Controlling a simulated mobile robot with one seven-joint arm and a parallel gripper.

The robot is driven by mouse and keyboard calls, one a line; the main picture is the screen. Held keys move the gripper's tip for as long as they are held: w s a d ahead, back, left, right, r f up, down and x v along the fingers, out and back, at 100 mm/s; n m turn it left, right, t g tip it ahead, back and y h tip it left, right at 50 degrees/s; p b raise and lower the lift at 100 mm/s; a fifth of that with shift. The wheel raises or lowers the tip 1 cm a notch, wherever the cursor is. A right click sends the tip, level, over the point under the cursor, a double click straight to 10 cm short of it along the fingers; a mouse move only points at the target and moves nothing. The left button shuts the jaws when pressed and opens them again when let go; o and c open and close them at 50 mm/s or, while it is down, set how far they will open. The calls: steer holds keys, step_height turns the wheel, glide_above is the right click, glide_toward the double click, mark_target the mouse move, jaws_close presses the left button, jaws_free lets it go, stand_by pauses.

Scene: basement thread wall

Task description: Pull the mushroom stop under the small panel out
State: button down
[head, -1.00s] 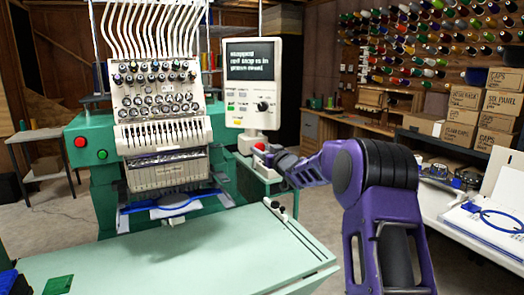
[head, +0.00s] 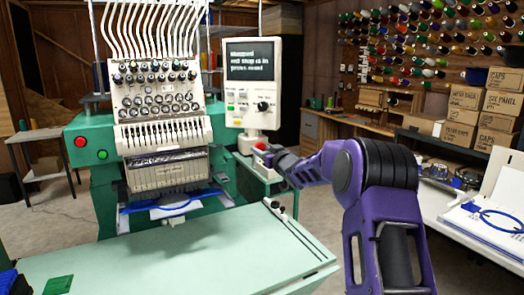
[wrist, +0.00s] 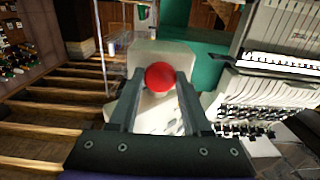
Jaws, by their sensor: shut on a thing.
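The red mushroom stop (head: 261,146) sits below the small panel (head: 252,84), a pale control box with a dark screen and a round knob. My gripper (head: 268,156) reaches it from the right in the head view. In the wrist view, the red mushroom stop (wrist: 160,76) is between the fingertips of my gripper (wrist: 159,84), which is shut on it. The stop's base is partly hidden by the fingers and the red cap. The screen's text reads partly as a stopped message about the red stop.
The green embroidery machine (head: 95,185) stands left of the panel, with a pale green table (head: 170,255) in front. A white table (head: 480,225) with blue hoops is at right. Cardboard boxes (head: 465,115) stand behind it.

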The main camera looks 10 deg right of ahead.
stand_by(0.4)
steer(key=shift+s+d+f, duration=0.1)
steer(key=shift+s+d, duration=0.05)
steer(key=shift+s, duration=0.35)
steer(key=shift+c, duration=1.8)
jaws_free()
steer(key=shift+s, duration=0.15)
steer(key=v, duration=1.7)
steer(key=shift+b, duration=0.3)
steer(key=shift+s, duration=0.1)
